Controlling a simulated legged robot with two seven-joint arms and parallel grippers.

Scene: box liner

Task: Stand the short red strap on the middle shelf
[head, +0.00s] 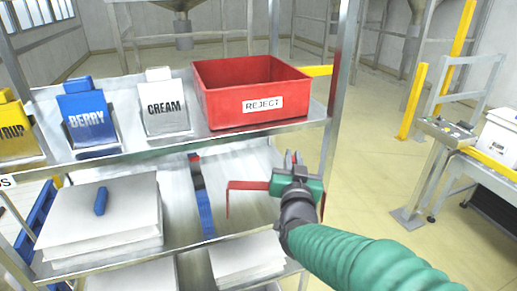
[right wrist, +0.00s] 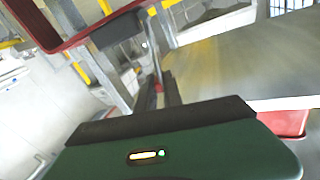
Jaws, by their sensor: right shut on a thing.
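The red strap (head: 245,185) is a thin, angular bracket with legs pointing down, in front of the right part of the shelf unit. My right gripper (head: 292,160) is shut on it near its right part and holds it up in the air. The middle shelf (head: 180,238) carries a stack of white sheets (head: 110,230) with a blue tool (head: 101,201) on top. My left gripper is not in view.
On the top shelf are a red REJECT bin (head: 255,84), a CREAM pack (head: 164,108), a BERRY pack (head: 88,118) and a yellow pack. A red, black and blue strip (head: 203,205) lies right of the stack. A metal post (head: 338,100) stands right of the shelves.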

